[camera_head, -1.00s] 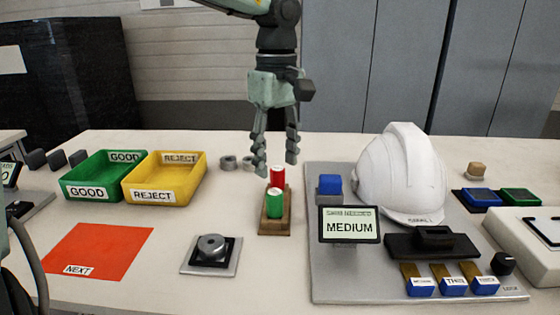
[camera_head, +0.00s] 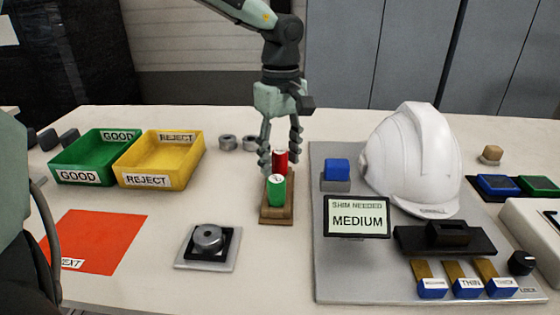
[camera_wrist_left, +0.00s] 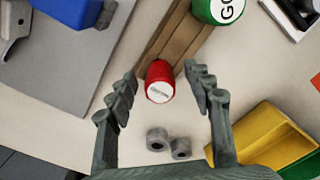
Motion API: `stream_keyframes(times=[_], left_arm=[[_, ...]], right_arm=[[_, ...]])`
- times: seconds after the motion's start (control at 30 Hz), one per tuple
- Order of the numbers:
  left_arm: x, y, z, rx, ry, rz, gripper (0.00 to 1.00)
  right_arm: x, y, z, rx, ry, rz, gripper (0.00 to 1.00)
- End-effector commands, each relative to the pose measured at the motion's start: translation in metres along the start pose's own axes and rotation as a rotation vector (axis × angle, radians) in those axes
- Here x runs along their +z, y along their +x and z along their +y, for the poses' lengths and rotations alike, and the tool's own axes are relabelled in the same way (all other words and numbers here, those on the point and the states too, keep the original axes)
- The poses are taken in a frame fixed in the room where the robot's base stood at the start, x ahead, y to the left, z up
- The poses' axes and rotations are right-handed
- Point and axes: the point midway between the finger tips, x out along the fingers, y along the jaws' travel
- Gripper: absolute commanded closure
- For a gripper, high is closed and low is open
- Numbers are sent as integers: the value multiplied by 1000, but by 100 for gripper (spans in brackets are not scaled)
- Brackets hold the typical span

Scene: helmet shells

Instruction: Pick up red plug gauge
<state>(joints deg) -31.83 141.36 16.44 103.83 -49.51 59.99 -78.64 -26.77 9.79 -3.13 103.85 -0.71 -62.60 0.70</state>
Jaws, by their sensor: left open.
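The red plug gauge (camera_head: 280,160) stands upright at the far end of a wooden stand (camera_head: 277,214). A green plug gauge (camera_head: 276,191) stands in front of it on the same stand. My left gripper (camera_head: 280,165) points down with its open fingers on either side of the red plug gauge in the head view. In the left wrist view the red plug gauge (camera_wrist_left: 159,82) lies between the two fingertips (camera_wrist_left: 160,88), with a gap on each side. The green plug gauge (camera_wrist_left: 219,8) is at the top edge there. My right gripper does not show.
Two grey rings (camera_head: 238,142) lie behind the stand. A green bin (camera_head: 95,160) and a yellow bin (camera_head: 160,162) are at left. A grey board (camera_head: 340,280) with a white helmet shell (camera_head: 412,160) and a "MEDIUM" display (camera_head: 356,218) is close on the right.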

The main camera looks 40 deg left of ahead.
Motion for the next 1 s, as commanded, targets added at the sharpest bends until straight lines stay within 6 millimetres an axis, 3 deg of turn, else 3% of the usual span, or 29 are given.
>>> stream_keyframes(times=[0.23, 0.6, 1.0], left_arm=[[0, 2, 0, 2, 0, 1, 49], [0, 2, 0, 1, 0, 1, 93], [0, -5, 1, 3, 0, 1, 94]], right_arm=[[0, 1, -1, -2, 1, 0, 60], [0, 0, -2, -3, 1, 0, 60], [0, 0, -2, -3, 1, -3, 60]])
